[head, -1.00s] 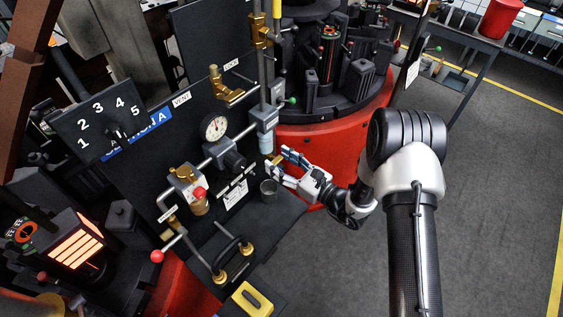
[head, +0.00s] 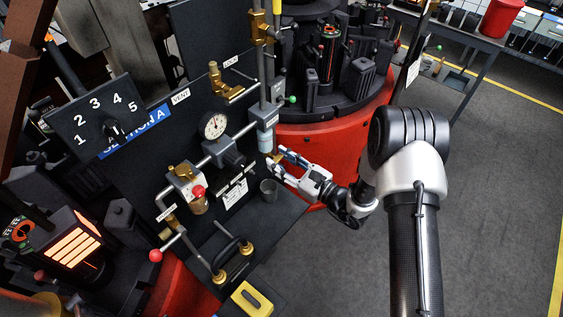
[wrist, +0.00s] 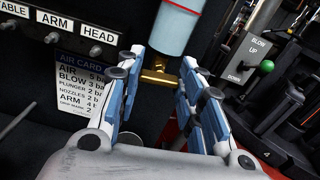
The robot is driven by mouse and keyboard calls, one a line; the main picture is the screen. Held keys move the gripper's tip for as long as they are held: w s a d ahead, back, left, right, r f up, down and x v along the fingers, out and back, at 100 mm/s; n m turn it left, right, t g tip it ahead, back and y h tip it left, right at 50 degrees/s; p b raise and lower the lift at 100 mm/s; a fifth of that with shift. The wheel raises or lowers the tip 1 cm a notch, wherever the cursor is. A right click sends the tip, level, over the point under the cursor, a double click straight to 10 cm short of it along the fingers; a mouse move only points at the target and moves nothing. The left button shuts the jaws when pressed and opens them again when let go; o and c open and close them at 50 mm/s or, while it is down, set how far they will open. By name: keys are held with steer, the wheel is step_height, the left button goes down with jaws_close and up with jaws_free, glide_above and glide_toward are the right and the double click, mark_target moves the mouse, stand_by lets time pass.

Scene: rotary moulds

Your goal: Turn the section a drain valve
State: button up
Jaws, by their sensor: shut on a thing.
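The drain valve is a small brass fitting (wrist: 157,77) under a pale blue cylindrical bowl (wrist: 177,28) in the wrist view. My gripper (wrist: 161,62) has one blue-padded finger at each side of the brass fitting and is shut on it. In the head view my gripper (head: 279,158) reaches in from the right to the fitting, just below the bowl (head: 265,141). The fingers hide much of the valve there. The valve's exact turn angle cannot be told.
A black panel carries a gauge (head: 214,126), a brass vent valve (head: 226,86) and piping. A small grey cup (head: 268,190) stands just below my gripper. A green-knobbed blow lever (wrist: 266,66) is to the right. The red round machine base (head: 330,150) is close behind.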

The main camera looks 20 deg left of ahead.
steer(key=n+b, duration=0.4)
steer(key=n, duration=0.1)
steer(key=n+b, duration=0.4)
steer(key=n, duration=0.1)
steer(key=shift+s+f+n+b, duration=0.1)
steer(key=shift+f+n+b, duration=0.1)
steer(key=shift+n+b, duration=0.2)
stand_by(0.3)
steer(key=o, duration=1.1)
steer(key=shift+r, duration=0.1)
steer(key=shift+c, duration=0.2)
steer(key=v, duration=1.2)
